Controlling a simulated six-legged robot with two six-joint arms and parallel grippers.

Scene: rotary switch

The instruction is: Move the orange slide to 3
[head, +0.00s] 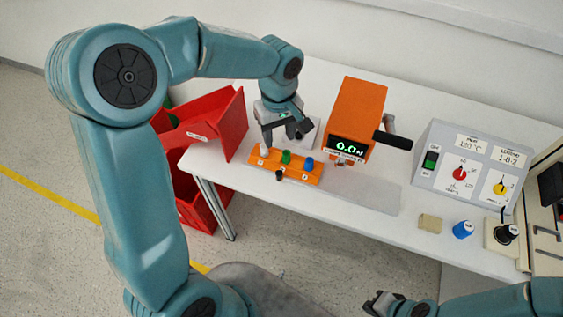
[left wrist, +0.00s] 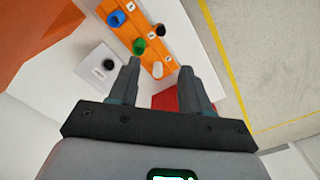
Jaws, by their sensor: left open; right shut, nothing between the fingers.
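An orange board (head: 310,181) lies on the table with a white peg (head: 264,150), a green peg (head: 286,157) and a blue peg (head: 308,164). A black knob (head: 279,175) is at its front edge. Its small labels are unreadable, and I cannot make out a 3. In the left wrist view the board (left wrist: 149,48) runs beyond the fingers. My left gripper (head: 284,134) is open above the board's back left part. In its wrist view (left wrist: 159,74) the white peg appears between the fingertips. My right gripper (head: 381,303) is shut and empty, low in front of the table.
An orange device (head: 358,108) with a display and black handle stands behind the board. A grey control box (head: 447,150) with knobs is right. A tan block (head: 430,223), blue knob (head: 462,230) and black dial (head: 506,233) are front right. Red bins (head: 205,133) stand left.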

